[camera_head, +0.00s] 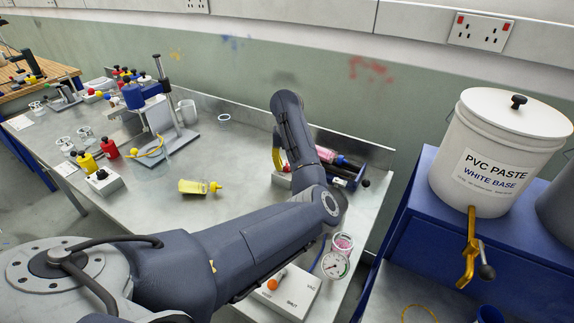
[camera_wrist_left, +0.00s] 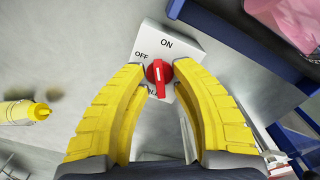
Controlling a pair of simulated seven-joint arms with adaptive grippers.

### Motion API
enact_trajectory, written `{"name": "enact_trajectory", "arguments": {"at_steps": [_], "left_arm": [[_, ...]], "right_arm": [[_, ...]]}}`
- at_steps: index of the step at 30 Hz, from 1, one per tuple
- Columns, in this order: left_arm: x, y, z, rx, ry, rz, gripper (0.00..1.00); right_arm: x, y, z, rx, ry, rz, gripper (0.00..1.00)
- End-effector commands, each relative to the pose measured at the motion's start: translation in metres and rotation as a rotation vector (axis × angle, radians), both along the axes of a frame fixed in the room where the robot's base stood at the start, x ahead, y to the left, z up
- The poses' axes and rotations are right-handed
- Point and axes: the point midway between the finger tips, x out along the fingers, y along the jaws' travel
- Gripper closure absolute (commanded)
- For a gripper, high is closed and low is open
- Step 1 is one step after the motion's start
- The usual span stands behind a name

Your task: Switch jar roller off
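The jar roller's white switch box (camera_wrist_left: 180,44) carries a red rotary knob (camera_wrist_left: 158,74) with a white mark; it also bears ON and OFF labels and a partly hidden label. The mark runs roughly up and down; I cannot tell its exact setting. My left gripper (camera_wrist_left: 160,68) is open, its yellow fingertips on either side of the knob; contact is unclear. In the head view, my left gripper (camera_head: 277,158) is mostly behind my arm, beside the roller. A pink jar (camera_head: 327,155) lies on the blue-framed jar roller (camera_head: 351,178). My right gripper is not in view.
A yellow bottle (camera_head: 198,187) lies on the metal bench (camera_head: 150,230). A paste bucket (camera_head: 490,150) is at right.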

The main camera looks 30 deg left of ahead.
Motion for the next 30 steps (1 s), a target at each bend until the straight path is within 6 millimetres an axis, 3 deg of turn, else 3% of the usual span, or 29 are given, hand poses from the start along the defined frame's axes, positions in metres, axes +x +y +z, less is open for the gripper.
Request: {"name": "enact_trajectory", "arguments": {"at_steps": [6, 20, 30], "left_arm": [[0.0001, -0.0001, 0.0002, 0.0, 0.0, 0.0, 1.0], [0.0001, -0.0004, 0.0002, -0.001, -0.001, 0.04, 1.0], [-0.0003, -0.0004, -0.0002, -0.001, 0.002, 0.284, 1.0]], "right_arm": [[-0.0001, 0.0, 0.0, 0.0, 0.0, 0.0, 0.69], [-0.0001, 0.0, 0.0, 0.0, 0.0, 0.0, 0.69], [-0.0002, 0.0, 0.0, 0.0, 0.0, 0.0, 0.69]]}}
